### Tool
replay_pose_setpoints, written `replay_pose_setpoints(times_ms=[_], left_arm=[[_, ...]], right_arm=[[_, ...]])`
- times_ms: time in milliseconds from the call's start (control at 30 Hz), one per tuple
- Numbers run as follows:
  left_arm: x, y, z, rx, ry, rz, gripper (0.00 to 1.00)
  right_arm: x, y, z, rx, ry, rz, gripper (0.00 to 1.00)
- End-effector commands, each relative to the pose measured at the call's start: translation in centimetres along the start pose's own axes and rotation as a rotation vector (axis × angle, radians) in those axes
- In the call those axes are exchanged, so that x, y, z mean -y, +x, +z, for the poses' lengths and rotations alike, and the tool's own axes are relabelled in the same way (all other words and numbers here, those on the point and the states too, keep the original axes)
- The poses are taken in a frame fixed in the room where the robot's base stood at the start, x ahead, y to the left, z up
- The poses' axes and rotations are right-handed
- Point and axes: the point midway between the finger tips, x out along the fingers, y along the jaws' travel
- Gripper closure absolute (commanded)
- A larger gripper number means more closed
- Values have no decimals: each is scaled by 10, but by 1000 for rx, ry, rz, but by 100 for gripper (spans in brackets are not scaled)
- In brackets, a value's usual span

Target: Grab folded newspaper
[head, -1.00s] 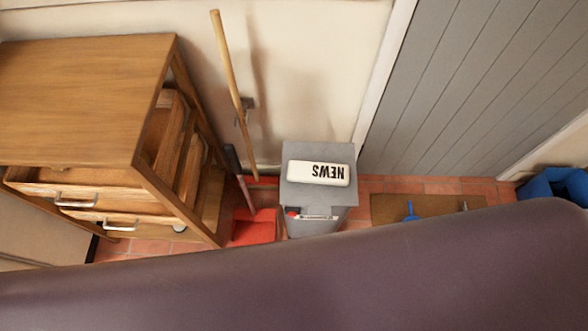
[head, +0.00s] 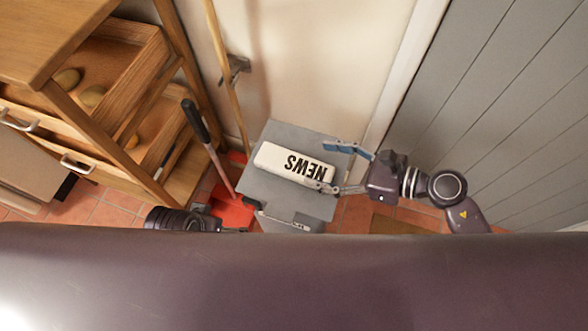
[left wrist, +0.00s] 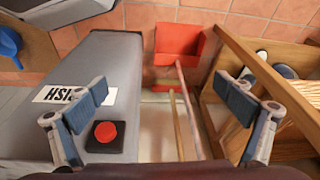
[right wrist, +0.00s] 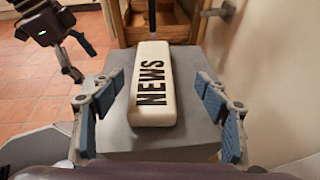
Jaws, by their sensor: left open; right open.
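The folded newspaper (head: 292,163) is a white roll marked NEWS, lying on top of a grey box (head: 283,134). My right gripper (head: 331,166) is open at the newspaper's right end in the head view. In the right wrist view the newspaper (right wrist: 152,85) lies lengthwise between the open, spread fingers (right wrist: 158,97), with a gap on both sides. My left gripper (left wrist: 165,108) is open and empty, low beside the box's front; it is partly hidden in the head view. The newspaper does not show in the left wrist view.
A wooden drawer unit (head: 140,165) stands left of the box. A red dustpan (head: 232,210) with a long handle and a wooden pole (head: 226,75) stand between them. The box front (left wrist: 85,70) has a red button (left wrist: 106,131). A grey panelled door (head: 480,110) is at right.

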Motion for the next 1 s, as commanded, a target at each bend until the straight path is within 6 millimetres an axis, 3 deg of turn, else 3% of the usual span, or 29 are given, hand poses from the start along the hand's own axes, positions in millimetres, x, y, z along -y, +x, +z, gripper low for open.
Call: replay_pose_setpoints(times_ms=[167,667,967,1000], left_arm=[[0,-6,-1,-3,0,-1,5],[1,-22,-4,-14,-2,-2,5],[1,-24,-3,-13,-2,-3,5],[1,-24,-3,-13,-2,-3,5]], right_arm=[[-6,10,-6,-32,-66,23,32],[-12,72,-6,-30,-60,20,32],[-13,77,-7,-33,-60,21,32],[-13,77,-7,-33,-60,21,36]])
